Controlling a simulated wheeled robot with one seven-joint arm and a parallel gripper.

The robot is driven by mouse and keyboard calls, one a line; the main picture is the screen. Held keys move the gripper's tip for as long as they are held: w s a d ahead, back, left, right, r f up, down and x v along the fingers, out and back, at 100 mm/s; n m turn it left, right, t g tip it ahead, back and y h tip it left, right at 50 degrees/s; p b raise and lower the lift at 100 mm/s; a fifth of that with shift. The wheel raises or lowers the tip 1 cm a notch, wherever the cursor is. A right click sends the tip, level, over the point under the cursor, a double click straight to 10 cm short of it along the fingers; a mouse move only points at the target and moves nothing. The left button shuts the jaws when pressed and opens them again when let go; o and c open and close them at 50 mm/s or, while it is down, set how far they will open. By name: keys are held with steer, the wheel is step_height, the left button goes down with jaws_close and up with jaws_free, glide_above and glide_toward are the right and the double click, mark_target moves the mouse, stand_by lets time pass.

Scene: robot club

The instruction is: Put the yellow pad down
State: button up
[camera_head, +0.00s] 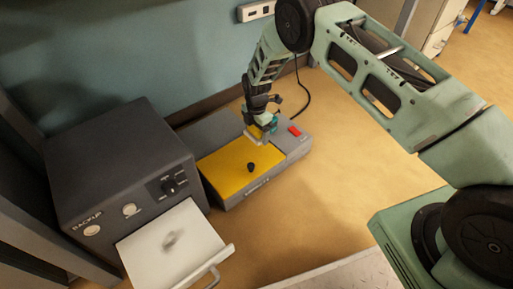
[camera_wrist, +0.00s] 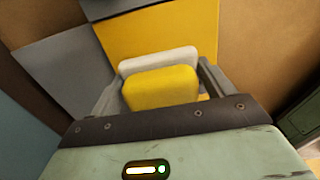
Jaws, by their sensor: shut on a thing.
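My gripper (camera_head: 262,131) is above the grey device (camera_head: 296,148) with the yellow top plate (camera_head: 225,171). In the wrist view the gripper (camera_wrist: 160,92) is shut on the yellow pad (camera_wrist: 160,88), one finger at each side of it. A white layer or block (camera_wrist: 157,62) shows just behind the pad. In the head view the pad is mostly hidden by the gripper, and I cannot tell whether it touches the plate.
A red switch (camera_head: 295,131) and a black knob (camera_head: 251,167) are on the device. A dark box marked BACKUP (camera_head: 120,170) stands to its left, with a white drawer (camera_head: 165,248) pulled out. The tan surface right of the device is clear.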

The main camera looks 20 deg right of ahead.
mark_target(257, 149)
step_height(257, 149, down, 7)
steer(key=b, duration=0.3)
steer(key=shift+r, duration=0.15)
steer(key=shift+f, duration=0.4)
steer(key=o, duration=0.9)
steer(key=shift+r+b, duration=0.15)
steer(key=shift+b, duration=0.2)
step_height(257, 149, up, 18)
steer(key=p, duration=1.1)
steer(key=shift+s+d+f, duration=0.1)
steer(key=shift+f, duration=0.15)
